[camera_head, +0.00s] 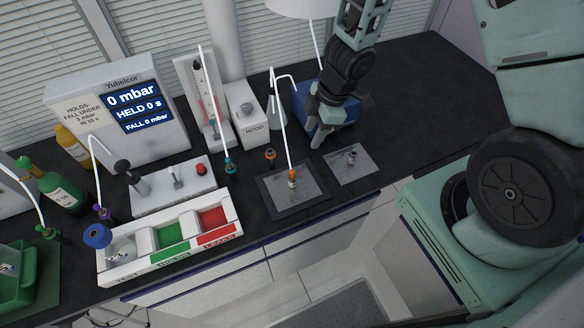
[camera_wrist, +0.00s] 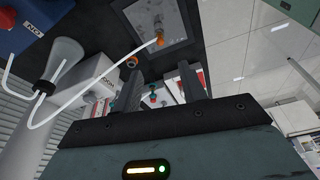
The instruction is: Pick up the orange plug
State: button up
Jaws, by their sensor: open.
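An orange plug-like piece (camera_head: 292,174) sits at the end of a white tube, on a fitting on the grey plate in a dark tray; the wrist view shows it too (camera_wrist: 159,40). A second, small orange-and-dark piece (camera_head: 270,155) stands on the black bench just behind and left of that plate, also in the wrist view (camera_wrist: 131,62). Which one is the named plug is not clear. My gripper (camera_head: 319,128) is open and empty, behind and right of both pieces, in front of the blue box. Its two spread fingers (camera_wrist: 158,88) touch neither piece.
A blue box (camera_head: 340,108) is close to my gripper. A glass flask (camera_head: 276,108) with a white tube and the white HOOD box (camera_head: 246,114) stand to the left. A second grey plate (camera_head: 352,164) lies at the right. The bench beyond it is clear.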

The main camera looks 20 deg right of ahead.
jog(key=b, duration=0.9)
send_over(294, 171)
jog(key=d, duration=0.2)
notch_tip(294, 171, down, 11)
jog(key=shift+b+x, duration=1.95)
jog(key=shift+x, duration=1)
jog(key=shift+s+a+r, duration=0.1)
jog(key=shift+s+a, duration=0.05)
jog(key=shift+a, duration=0.05)
grip_shut()
